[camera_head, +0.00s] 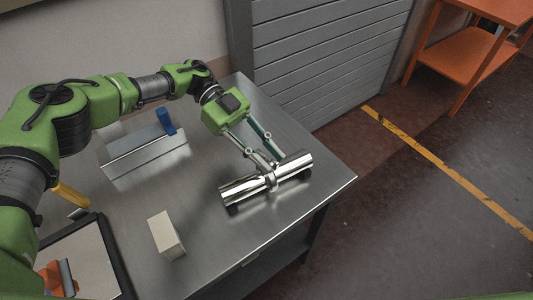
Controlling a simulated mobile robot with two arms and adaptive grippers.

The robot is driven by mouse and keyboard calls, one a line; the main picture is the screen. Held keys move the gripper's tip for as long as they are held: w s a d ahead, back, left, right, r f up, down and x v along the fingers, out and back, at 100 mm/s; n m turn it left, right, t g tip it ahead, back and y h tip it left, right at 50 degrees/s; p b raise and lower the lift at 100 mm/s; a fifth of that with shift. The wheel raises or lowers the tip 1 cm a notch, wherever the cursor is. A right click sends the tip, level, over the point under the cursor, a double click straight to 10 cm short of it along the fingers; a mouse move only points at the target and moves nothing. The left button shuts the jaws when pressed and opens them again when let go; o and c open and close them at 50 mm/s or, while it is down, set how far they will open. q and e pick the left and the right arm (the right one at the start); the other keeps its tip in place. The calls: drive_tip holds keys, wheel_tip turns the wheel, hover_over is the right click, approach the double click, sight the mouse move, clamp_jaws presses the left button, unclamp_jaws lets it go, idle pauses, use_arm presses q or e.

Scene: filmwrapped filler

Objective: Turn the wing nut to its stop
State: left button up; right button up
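A shiny metal cylinder (240,190) lies on the steel table (215,240) near its right end, with a collar-like fitting (270,181) around its middle. My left gripper (266,164) reaches down from behind, with its two long fingers meeting the cylinder at this fitting. Their tips lie close together there, but whether they are shut on something cannot be told. I cannot make out the wing nut; it is too small or hidden at the fingertips. My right gripper is out of view.
A grey metal box-like piece (145,158) with a blue part (166,121) stands behind on the left. A cream block (165,235) stands at the front. A dark-rimmed tray (110,255) holds an orange item at the lower left. A yellow handle (70,199) is beside my arm.

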use_arm(q)
drive_tip(key=v, duration=0.7)
drive_tip(key=shift+w, duration=0.15)
drive_tip(key=shift+a+r, duration=0.15)
